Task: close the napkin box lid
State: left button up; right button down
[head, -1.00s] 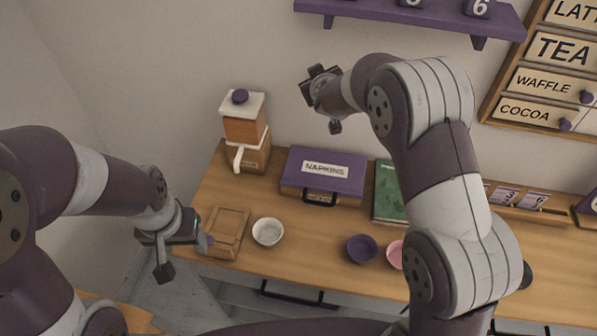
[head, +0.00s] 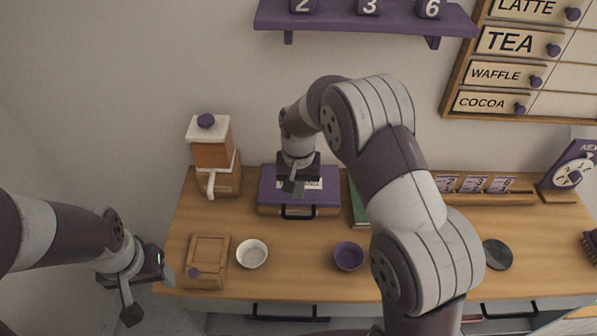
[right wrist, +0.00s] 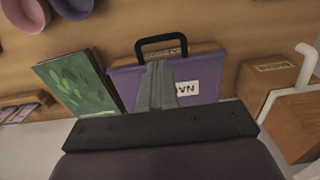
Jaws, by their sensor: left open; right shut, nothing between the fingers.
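The napkin box (head: 265,199) stands against the back wall on the cart, with a purple lid, a white label and a black handle (head: 298,212) at its front. The lid lies flat on the box in the head view; I cannot tell whether a gap is left. My right gripper (head: 293,186) is shut and empty, pointing down over the lid and hiding part of the label. In the right wrist view its fingers (right wrist: 157,86) overlap the box (right wrist: 205,80) near the handle (right wrist: 161,45); contact is unclear. My left gripper (head: 150,290) is open and empty at the left, off the cart's edge.
A wooden tray (head: 207,262), a white bowl (head: 252,254) and a purple bowl (head: 348,256) are in front. A purple shelf (head: 370,20) hangs above.

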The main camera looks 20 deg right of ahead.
notch_tip(320, 180, down, 4)
jog(key=shift+d+f+p, duration=0.1)
jog(key=shift+p, duration=0.4)
jog(key=f+b, duration=0.1)
jog(key=f, duration=0.1)
jog(key=s+f+b, duration=0.1)
jog(key=f, duration=0.1)
jog(key=shift+s+f+b, duration=0.1)
jog(key=shift+s+b, duration=0.1)
jog(key=shift+b, duration=0.1)
jog(key=shift+s, duration=0.25)
jog(key=shift+f, duration=0.1)
